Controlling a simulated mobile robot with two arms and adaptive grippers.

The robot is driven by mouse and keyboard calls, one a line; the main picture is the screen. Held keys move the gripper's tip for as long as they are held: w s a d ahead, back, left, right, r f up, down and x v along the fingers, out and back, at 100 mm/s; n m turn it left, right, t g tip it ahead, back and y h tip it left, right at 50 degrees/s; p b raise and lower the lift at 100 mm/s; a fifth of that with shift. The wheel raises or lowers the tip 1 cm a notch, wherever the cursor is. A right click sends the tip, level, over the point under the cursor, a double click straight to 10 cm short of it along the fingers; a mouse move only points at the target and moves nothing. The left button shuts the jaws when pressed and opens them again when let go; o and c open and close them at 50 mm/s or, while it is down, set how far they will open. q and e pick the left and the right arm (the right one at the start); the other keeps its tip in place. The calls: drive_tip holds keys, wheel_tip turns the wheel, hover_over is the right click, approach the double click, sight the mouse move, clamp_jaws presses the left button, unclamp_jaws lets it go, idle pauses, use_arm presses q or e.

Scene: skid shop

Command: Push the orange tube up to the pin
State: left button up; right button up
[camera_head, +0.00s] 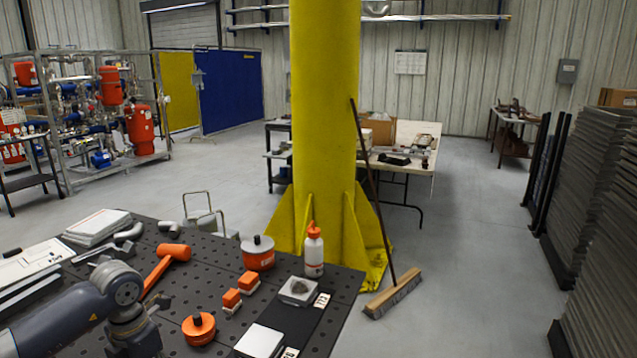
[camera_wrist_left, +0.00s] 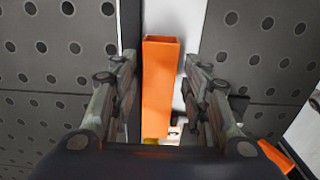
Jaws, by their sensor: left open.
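The orange tube (camera_wrist_left: 160,85) is a square-section length in the left wrist view, running up the middle of the picture. My left gripper (camera_wrist_left: 161,62) is open, with one finger on each side of the tube; dark gaps show between fingers and tube. In the head view my left gripper (camera_head: 133,335) is low over the dark perforated table (camera_head: 185,235), and I cannot make out the tube there. A small yellow piece (camera_wrist_left: 151,141) shows at the tube's lower end. I cannot pick out the pin for certain. My right gripper is not in view.
An orange mallet (camera_head: 172,254) lies beyond my left gripper. An orange canister (camera_head: 258,253), a white bottle (camera_head: 313,252), small orange blocks (camera_head: 248,282) and a round orange weight (camera_head: 198,328) stand to the right. A yellow column (camera_head: 325,120) rises behind the table.

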use_arm(q)
drive_tip(key=c, duration=0.8)
drive_tip(key=shift+o, duration=0.2)
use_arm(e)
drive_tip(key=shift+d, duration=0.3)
use_arm(q)
drive_tip(key=shift+s+a, duration=0.2)
drive_tip(key=shift+s, duration=0.05)
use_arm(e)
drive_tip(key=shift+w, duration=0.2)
use_arm(q)
drive_tip(key=shift+s+a, duration=0.15)
drive_tip(key=shift+s, duration=0.05)
drive_tip(key=o, duration=0.9)
drive_tip(key=shift+s, duration=0.1)
drive_tip(key=shift+o, duration=0.3)
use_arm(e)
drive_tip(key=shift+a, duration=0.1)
use_arm(q)
drive_tip(key=shift+o, duration=1.2)
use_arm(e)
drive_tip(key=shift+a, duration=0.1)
use_arm(q)
drive_tip(key=shift+r, duration=0.15)
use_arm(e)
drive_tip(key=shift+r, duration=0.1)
